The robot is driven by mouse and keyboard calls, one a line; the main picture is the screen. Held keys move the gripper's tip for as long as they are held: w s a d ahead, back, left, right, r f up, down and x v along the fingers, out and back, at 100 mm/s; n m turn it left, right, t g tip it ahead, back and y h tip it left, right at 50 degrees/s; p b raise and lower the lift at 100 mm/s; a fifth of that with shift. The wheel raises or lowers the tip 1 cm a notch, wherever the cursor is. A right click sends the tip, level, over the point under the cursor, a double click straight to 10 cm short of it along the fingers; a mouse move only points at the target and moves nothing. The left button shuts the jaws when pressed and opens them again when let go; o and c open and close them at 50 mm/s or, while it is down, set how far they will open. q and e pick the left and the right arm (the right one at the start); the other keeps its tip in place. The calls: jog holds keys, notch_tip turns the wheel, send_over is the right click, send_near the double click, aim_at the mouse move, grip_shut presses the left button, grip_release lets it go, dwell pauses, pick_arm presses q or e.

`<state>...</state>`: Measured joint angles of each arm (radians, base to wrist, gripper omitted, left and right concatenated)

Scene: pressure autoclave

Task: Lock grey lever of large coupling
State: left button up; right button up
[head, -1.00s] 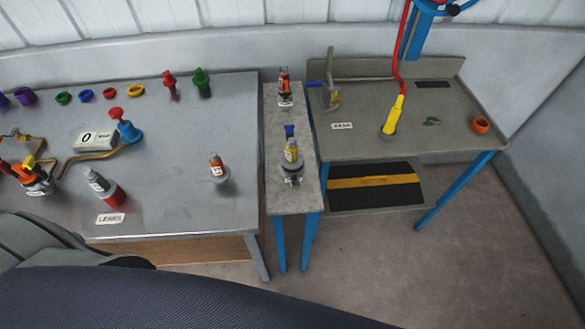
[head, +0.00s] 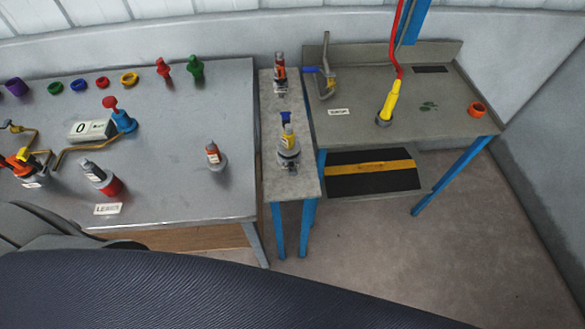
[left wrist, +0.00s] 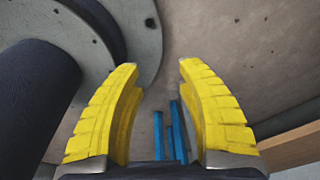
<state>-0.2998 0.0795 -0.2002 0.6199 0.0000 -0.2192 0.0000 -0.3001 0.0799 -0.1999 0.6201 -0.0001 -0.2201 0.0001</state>
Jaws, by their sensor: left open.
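In the head view a tall grey lever-like part (head: 326,72) with a blue handle stands upright at the back left of the right bench. A coupling-like fitting with a yellow and grey body (head: 288,145) and a blue top stands at the front of the narrow middle table. I cannot tell which one is the large coupling, nor whether its lever is locked. My left gripper (left wrist: 156,70) shows in the left wrist view with yellow fingers apart and nothing between them, over the floor and away from the fittings. My right gripper is not in view.
The left table (head: 160,190) holds several fittings, coloured rings and a grey box (head: 92,130) reading 0. An orange-red fitting (head: 280,72) stands at the back of the narrow table. The right bench holds a yellow nozzle (head: 390,103) on a red hose and an orange ring (head: 477,109).

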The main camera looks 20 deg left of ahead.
pick_arm(q)
jog(key=shift+w+d, duration=0.1)
jog(key=shift+w, duration=0.05)
jog(key=shift+c, duration=0.9)
jog(key=shift+t+h, duration=0.6)
jog(key=shift+t, duration=0.3)
jog(key=w+d, duration=0.2)
jog(key=w+d+r, duration=0.1)
jog(key=w+d, duration=0.1)
jog(key=d, duration=0.1)
jog(key=w+d, duration=0.2)
jog(key=shift+w+d+r, duration=0.15)
jog(key=shift+w+r, duration=0.1)
jog(key=shift+w, duration=0.1)
grip_shut()
jog(key=w+d+r+m+t+h, duration=0.4)
jog(key=w+d+r+t, duration=0.6)
jog(key=w+d+r, duration=1)
jog(key=w+r+n+t+h, duration=0.15)
jog(key=r+t, duration=0.25)
jog(key=r, duration=0.6)
jog(key=w+r+t, duration=0.3)
jog(key=r+t, duration=0.1)
jog(key=r, duration=0.6)
jog(key=s+a+r+n+t+y, duration=0.4)
jog(key=a+r+n+y, duration=0.4)
jog(key=y, duration=0.8)
jog(key=shift+s+a+r+n+t+y, duration=0.25)
jog(key=shift+a+r+n+t+y, duration=0.2)
jog(key=shift+r+n, duration=0.95)
